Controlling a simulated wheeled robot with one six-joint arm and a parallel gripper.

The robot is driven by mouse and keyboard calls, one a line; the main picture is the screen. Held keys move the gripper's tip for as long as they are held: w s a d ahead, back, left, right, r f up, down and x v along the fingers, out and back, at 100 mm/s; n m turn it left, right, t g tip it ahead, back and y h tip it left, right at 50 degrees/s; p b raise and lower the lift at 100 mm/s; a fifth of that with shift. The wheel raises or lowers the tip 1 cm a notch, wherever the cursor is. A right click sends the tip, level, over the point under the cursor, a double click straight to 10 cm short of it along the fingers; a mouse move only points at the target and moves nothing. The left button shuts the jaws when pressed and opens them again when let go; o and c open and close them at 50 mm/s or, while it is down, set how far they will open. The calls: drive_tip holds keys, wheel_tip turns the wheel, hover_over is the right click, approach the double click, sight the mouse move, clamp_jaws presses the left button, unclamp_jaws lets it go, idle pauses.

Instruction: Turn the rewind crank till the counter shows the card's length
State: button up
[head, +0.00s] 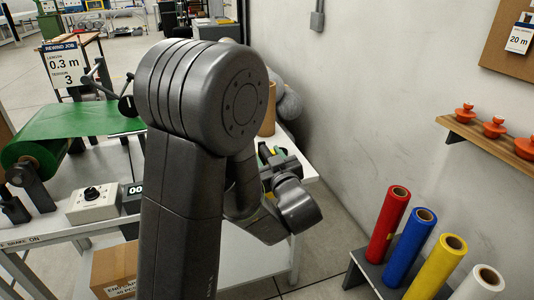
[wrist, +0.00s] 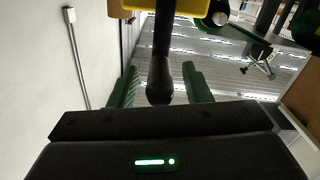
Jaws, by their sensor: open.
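The job card (head: 62,64) stands at the back left and reads length 0.3 m, tension 3. The counter (head: 136,190) on the bench shows "00"; the rest of its display is hidden behind my arm. My gripper (wrist: 161,90) is open, its two green fingers pointing away from the wrist camera. A dark rounded handle (wrist: 160,78), seemingly the crank's grip, stands between the fingers with gaps on both sides. A yellow part (wrist: 168,7) shows at its far end. In the head view my arm hides most of the crank area.
A green roll (head: 32,160) with its sheet lies at the left, beside a white dial box (head: 94,202). The wall (head: 370,90) is close on the right. Several coloured rolls (head: 390,222) stand on a low rack, below a shelf (head: 500,142) with orange knobs.

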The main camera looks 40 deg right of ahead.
drive_tip(key=shift+w+d, duration=0.3)
drive_tip(key=shift+w, duration=0.3)
clamp_jaws()
drive_tip(key=shift+d, duration=0.15)
